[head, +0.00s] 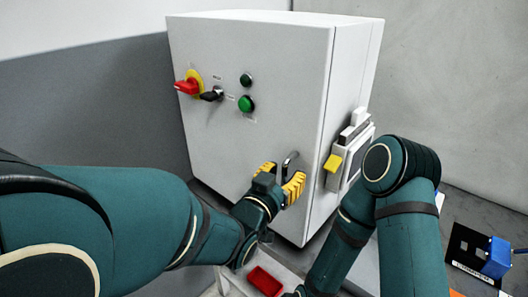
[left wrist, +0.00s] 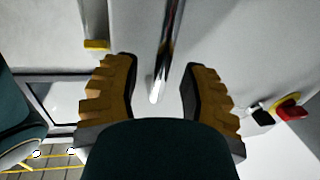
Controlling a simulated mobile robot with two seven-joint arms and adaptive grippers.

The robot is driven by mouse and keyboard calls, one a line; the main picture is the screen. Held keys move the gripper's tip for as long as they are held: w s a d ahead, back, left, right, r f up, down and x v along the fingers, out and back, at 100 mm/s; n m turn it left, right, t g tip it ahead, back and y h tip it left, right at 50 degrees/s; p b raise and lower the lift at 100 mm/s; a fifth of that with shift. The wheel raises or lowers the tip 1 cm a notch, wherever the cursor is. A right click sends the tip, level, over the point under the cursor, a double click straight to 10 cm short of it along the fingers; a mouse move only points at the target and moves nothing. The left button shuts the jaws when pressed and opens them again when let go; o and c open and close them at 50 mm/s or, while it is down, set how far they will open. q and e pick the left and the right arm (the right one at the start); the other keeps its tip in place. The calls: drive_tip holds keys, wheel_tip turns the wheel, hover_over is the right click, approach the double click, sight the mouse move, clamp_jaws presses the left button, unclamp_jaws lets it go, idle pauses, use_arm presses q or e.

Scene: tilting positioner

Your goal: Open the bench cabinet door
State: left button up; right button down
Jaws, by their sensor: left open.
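The bench cabinet (head: 255,60) is a pale grey box, and its front door is shut. A chrome bar handle (head: 290,158) stands near the right edge of the door. My left gripper (head: 279,182), with yellow ridged fingers, is open at this handle. In the left wrist view the handle (left wrist: 168,50) runs down between the two spread fingers, and neither finger visibly touches it. The lower part of the handle is hidden by the gripper in the head view. My right arm folds down at the right, and its gripper is out of the picture.
A red-and-yellow rotary switch (head: 188,84), a black knob (head: 212,94) and a green button (head: 246,104) stick out of the door. A device with a yellow part (head: 333,163) is on the right side. A red bin (head: 265,280) lies below. A blue block (head: 497,258) sits at right.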

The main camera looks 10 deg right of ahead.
use_arm(q)
drive_tip(key=shift+w+d, duration=0.2)
clamp_jaws()
drive_tip(key=shift+a, duration=0.1)
